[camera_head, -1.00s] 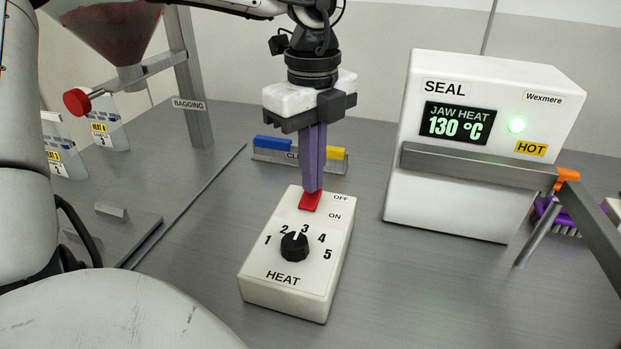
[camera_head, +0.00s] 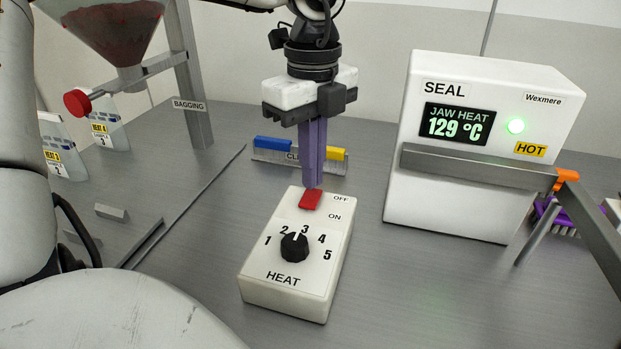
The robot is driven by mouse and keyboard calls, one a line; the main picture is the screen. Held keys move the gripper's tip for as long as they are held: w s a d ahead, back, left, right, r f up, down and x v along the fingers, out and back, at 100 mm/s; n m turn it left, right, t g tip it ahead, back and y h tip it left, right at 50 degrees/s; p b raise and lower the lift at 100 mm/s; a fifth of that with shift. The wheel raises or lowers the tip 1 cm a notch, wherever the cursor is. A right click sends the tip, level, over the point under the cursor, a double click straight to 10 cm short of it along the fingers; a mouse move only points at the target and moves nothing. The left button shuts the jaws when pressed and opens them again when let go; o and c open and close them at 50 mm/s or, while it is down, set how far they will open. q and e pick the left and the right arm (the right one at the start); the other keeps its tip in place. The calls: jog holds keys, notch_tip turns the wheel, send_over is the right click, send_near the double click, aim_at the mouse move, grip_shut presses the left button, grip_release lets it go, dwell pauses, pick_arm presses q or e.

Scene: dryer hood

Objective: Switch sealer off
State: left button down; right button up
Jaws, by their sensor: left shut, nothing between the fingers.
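The white heat control box (camera_head: 265,287) stands on the grey table, with a black dial (camera_head: 294,247) pointing near 3. A red rocker switch (camera_head: 311,199) is at its far end beside the OFF and ON labels. My left gripper (camera_head: 313,186) points down with its purple fingers shut and empty. Its tips are at the far edge of the red switch, on the OFF side; I cannot tell whether they touch it. The white sealer (camera_head: 440,195) stands to the right. Its display (camera_head: 456,123) reads jaw heat 129 °C and its green light (camera_head: 516,125) is lit. My right gripper is not in view.
A grey bar (camera_head: 470,165) runs across the sealer's front. A rack with blue and yellow clips (camera_head: 300,158) stands behind the box. A hopper with a red knob (camera_head: 77,102) and bagging post (camera_head: 190,80) are at the left. The table right of the box is clear.

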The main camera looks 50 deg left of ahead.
aim_at(312, 194)
pick_arm(q)
notch_tip(312, 194, up, 5)
jog(key=p, duration=0.2)
jog(key=shift+r+p, duration=0.1)
jog(key=shift+p, duration=0.2)
dwell(0.5)
